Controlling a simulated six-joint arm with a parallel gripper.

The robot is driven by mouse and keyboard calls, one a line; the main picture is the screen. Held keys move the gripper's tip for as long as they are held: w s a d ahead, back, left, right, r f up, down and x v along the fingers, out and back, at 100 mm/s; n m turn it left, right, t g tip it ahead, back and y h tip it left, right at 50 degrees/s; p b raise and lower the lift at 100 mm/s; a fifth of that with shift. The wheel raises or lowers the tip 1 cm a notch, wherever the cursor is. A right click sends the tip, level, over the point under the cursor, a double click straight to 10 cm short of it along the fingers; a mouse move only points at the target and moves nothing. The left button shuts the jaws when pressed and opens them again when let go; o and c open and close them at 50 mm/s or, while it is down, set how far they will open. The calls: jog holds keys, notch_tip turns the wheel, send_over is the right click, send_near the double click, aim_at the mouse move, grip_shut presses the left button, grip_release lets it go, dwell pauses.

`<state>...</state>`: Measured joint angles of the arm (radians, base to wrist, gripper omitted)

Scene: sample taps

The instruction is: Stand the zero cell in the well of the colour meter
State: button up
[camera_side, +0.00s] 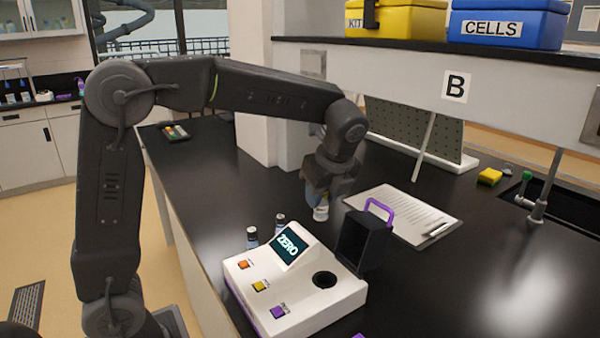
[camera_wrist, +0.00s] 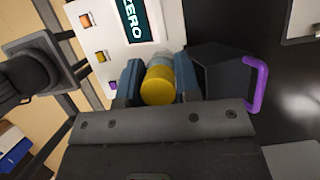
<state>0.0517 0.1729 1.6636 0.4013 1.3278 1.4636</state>
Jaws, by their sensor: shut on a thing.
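The colour meter (camera_side: 300,307) is a white box whose screen (camera_side: 290,245) reads ZERO. Its round dark well (camera_side: 324,280) is open and empty in the side view; the wrist view shows the meter (camera_wrist: 97,22) but not the well. My gripper (camera_side: 320,196) is shut on a clear cell with a yellow cap (camera_wrist: 158,86), held between the blue-grey fingers. The cell's pale lower part (camera_side: 321,212) shows below the fingers, roughly upright, behind the meter and apart from the well. I cannot read any mark on it.
A black hood with a purple handle (camera_side: 362,242) stands right beside the meter. Two dark-capped vials (camera_side: 252,237) (camera_side: 280,223) stand behind the meter's left side. A clipboard (camera_side: 410,214) lies farther right. A shelf (camera_side: 430,62) overhangs the bench's back.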

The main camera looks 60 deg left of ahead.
jog(key=s+d+m, duration=0.1)
jog(key=s+d, duration=0.2)
jog(key=d, duration=0.3)
jog(key=shift+w+a+f, duration=0.1)
jog(key=shift+f, duration=2.4)
jog(key=shift+w+a+f, duration=0.1)
jog(key=shift+f, duration=2.4)
jog(key=shift+f, duration=0.1)
jog(key=shift+f, duration=0.65)
jog(key=shift+f, duration=0.1)
jog(key=shift+f, duration=0.65)
